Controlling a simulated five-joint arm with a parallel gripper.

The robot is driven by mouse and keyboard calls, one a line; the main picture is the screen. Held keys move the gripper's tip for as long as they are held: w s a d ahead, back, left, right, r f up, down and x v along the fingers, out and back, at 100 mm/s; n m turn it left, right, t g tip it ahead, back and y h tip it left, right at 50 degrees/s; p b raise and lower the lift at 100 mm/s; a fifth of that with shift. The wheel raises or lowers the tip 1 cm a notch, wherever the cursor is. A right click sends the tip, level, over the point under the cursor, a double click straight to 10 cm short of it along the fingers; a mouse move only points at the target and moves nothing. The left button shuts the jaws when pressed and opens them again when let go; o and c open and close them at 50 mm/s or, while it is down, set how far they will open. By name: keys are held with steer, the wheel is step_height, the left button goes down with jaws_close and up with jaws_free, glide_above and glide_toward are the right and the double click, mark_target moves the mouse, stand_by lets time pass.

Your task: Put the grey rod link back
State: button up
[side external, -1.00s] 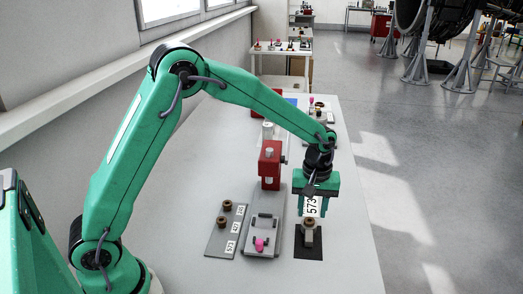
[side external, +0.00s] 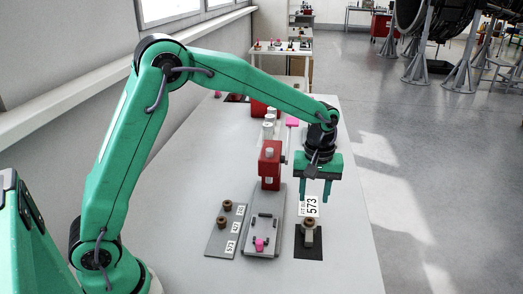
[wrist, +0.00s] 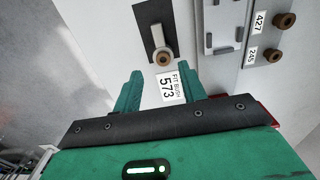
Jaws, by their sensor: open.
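The grey rod link (side external: 308,238) lies on a black mat (side external: 309,254) at the right side of the table, with a brown bush (side external: 309,224) at one end. The wrist view also shows the link (wrist: 157,38) and the bush end (wrist: 163,58), clear of my fingers. My gripper (side external: 316,198) is open and empty, pointing down above the table just beyond the mat. A white label reading "FIT BUSH 573" (wrist: 173,87) shows between my fingers in the wrist view; it appears to be at the table beside the mat.
A red press (side external: 270,165) stands on a grey base left of the mat, with a fixture plate and pink knob (side external: 259,244) in front. Left of it, a grey plate (side external: 219,243) carries two brown bushes and number labels. The table's right edge is close to the mat.

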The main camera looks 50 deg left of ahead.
steer(key=s+a+r+m+t, duration=0.2)
steer(key=s+a+r+m, duration=0.1)
steer(key=s+r, duration=0.4)
steer(key=s+a+r+m+t, duration=0.25)
steer(key=s+a+r, duration=0.2)
steer(key=s, duration=0.55)
steer(key=s+a+m+t, duration=0.1)
steer(key=s+m, duration=0.2)
steer(key=s, duration=0.5)
steer(key=shift+m, duration=0.25)
stand_by(0.5)
